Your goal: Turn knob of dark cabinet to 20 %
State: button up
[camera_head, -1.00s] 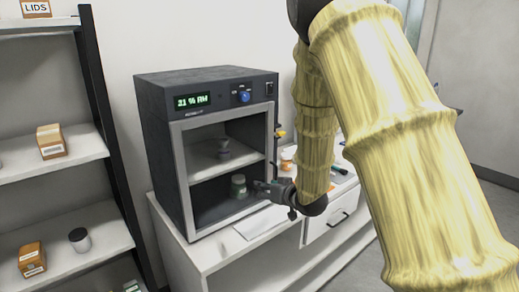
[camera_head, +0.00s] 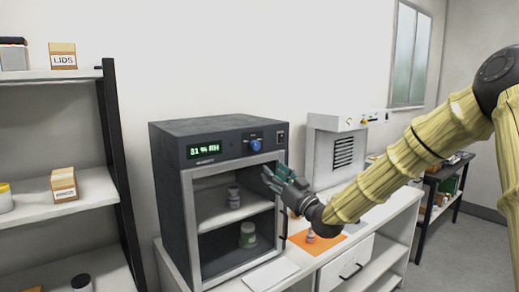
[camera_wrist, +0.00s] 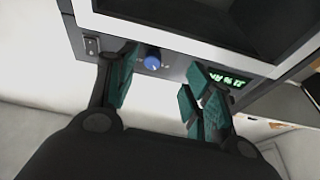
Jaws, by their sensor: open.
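The dark cabinet (camera_head: 163,180) stands on a white bench, with a blue knob (camera_head: 255,144) on its upper front panel. Left of the knob, a green lit display (camera_head: 204,150) gives a humidity reading; its first digit is hard to read. My gripper (camera_head: 270,176) is in front of the cabinet, a little below and right of the knob. In the wrist view the cabinet panel appears upside down, and the knob (camera_wrist: 152,62) shows between the open fingers (camera_wrist: 160,80), beyond their tips. Nothing is between the fingers, and I see no contact with the knob.
Jars (camera_head: 248,235) stand inside the cabinet on two levels. A small switch (camera_head: 281,136) is right of the knob. An orange mat (camera_head: 325,243) with a small jar and a light grey machine (camera_head: 328,150) are to the right. A shelf rack (camera_head: 115,160) stands left.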

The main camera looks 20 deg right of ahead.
aim_at(257, 146)
jog(key=shift+t, duration=0.4)
jog(key=p+x, duration=0.1)
jog(key=x, duration=0.2)
jog(key=r+p+x, duration=0.1)
jog(key=p+x, duration=0.1)
jog(key=x, duration=0.2)
jog(key=d+r+p+x, duration=0.1)
jog(key=x, duration=0.3)
jog(key=shift+s+a+r, duration=0.1)
jog(key=shift+s+r, duration=0.1)
jog(key=shift+r, duration=0.1)
jog(key=c, duration=1)
jog(key=shift+n, duration=0.3)
